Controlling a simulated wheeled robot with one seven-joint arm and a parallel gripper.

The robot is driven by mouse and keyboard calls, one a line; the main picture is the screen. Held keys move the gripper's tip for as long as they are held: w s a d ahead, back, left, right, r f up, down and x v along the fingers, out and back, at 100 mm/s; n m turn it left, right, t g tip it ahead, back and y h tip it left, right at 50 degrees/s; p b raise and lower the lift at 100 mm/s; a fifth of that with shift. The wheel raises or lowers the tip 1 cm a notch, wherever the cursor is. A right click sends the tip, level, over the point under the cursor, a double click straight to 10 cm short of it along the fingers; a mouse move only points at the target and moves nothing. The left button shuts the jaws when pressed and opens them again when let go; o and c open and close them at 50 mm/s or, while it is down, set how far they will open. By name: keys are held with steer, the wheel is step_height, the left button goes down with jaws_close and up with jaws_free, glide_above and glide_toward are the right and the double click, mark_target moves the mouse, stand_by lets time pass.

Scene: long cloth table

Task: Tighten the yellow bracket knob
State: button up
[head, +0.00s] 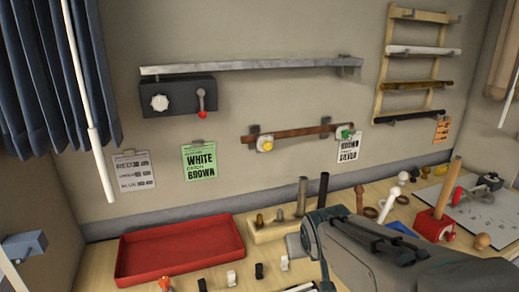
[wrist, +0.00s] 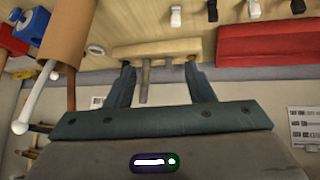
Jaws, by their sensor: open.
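A green-marked knob (head: 345,132) is on the rod's right bracket. The yellow knob cannot be made out in the wrist view. My gripper (wrist: 160,78) is open, its two teal fingers apart with nothing held. In the head view my arm is at the lower right, below and right of the yellow knob and apart from it; the fingers are mostly hidden there.
A wooden block with upright pegs (head: 268,232) stands on the table and shows beyond my fingers in the wrist view (wrist: 190,48). A red tray (head: 175,262) lies left of it. A grey rail (head: 250,67) and dark box (head: 180,97) are above. Printed cards hang nearby, including a green one (head: 199,161).

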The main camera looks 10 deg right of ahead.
steer(key=w+d+r+n+t, duration=0.15)
steer(key=w+r+t, duration=0.3)
steer(key=w, duration=0.65)
steer(key=n+t+y, duration=0.2)
steer(key=t+y, duration=0.3)
steer(key=t, duration=0.1)
glide_toward(269, 148)
steer(key=shift+g, duration=0.25)
steer(key=p+x, duration=0.1)
steer(key=x, duration=0.2)
steer(key=p+x, duration=0.1)
steer(key=x, duration=0.2)
steer(key=p+x, duration=0.1)
steer(key=x, duration=0.2)
steer(key=shift+r, duration=0.35)
steer(key=c, duration=1)
